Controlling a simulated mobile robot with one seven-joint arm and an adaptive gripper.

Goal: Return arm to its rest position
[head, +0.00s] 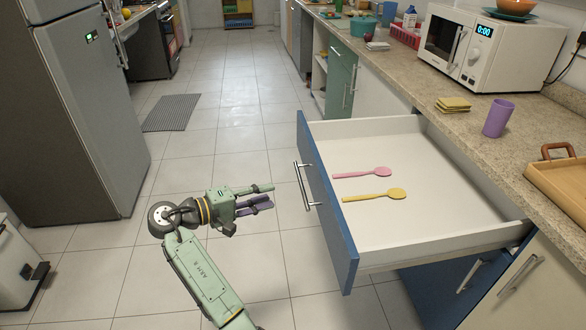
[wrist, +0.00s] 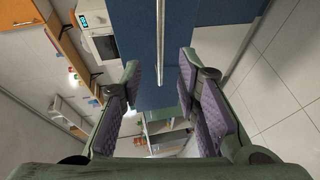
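My gripper (head: 262,197) is in the head view, left of the open drawer's blue front and apart from it. Its two fingers are spread, with nothing between them. In the wrist view my gripper (wrist: 157,95) also shows open and empty, with the blue drawer front (wrist: 183,40) and its metal handle beyond the fingers. My arm (head: 203,275) reaches up from the bottom of the head view, over the tiled floor.
The drawer (head: 430,165) stands pulled out, holding a pink spoon (head: 362,173) and a yellow spoon (head: 375,196). A purple cup (head: 498,118), sponges (head: 453,105), a wooden tray (head: 562,180) and a microwave (head: 485,50) are on the counter. A fridge (head: 75,110) stands left. The floor between is open.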

